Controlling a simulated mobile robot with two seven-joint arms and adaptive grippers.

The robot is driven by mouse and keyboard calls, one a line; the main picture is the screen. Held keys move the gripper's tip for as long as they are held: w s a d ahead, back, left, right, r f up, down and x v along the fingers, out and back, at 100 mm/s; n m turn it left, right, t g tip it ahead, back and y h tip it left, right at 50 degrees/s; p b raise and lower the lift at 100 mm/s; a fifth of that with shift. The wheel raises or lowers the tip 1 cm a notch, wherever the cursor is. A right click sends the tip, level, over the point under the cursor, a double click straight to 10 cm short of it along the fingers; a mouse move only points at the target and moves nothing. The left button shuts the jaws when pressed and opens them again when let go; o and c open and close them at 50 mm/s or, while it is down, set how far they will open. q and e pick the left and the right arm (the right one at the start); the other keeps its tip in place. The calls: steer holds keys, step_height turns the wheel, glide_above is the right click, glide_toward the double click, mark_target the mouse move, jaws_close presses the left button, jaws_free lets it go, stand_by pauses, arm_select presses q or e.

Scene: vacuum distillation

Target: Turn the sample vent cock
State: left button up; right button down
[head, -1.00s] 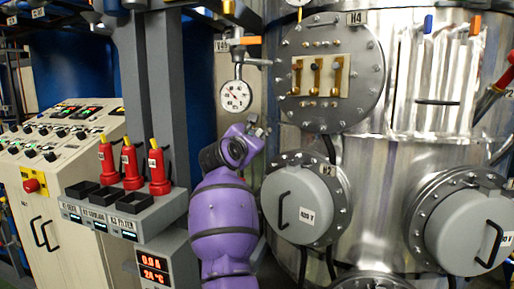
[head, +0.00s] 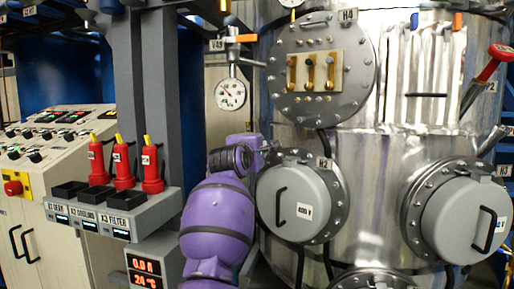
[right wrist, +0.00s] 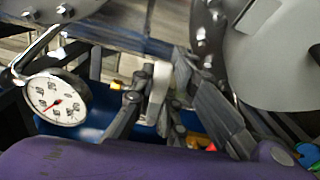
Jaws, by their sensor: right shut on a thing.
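My right arm, purple, rises from the bottom middle in the head view and ends left of the grey H2 hatch (head: 297,205). Its gripper is mostly hidden there behind the arm. In the right wrist view my right gripper (right wrist: 168,112) has its two dark fingers on either side of a pale upright piece (right wrist: 158,88), shut on it. I cannot tell for sure whether this piece is the sample vent cock. A valve with an orange lever (head: 243,38), beside a tag that seems to read V49, sits above the dial gauge (head: 230,94). My left gripper is not in view.
The steel vessel (head: 370,150) fills the right side, with the H4 flange (head: 345,95) above and another round hatch (head: 465,220) at right. The gauge also shows in the wrist view (right wrist: 57,98).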

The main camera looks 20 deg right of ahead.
steer(key=shift+f+m+b, duration=0.25)
steer(key=shift+m+b, duration=0.05)
steer(key=shift+m, duration=0.2)
steer(key=c, duration=1.7)
jaws_free()
steer(key=shift+a, duration=0.1)
steer(key=v, duration=1.2)
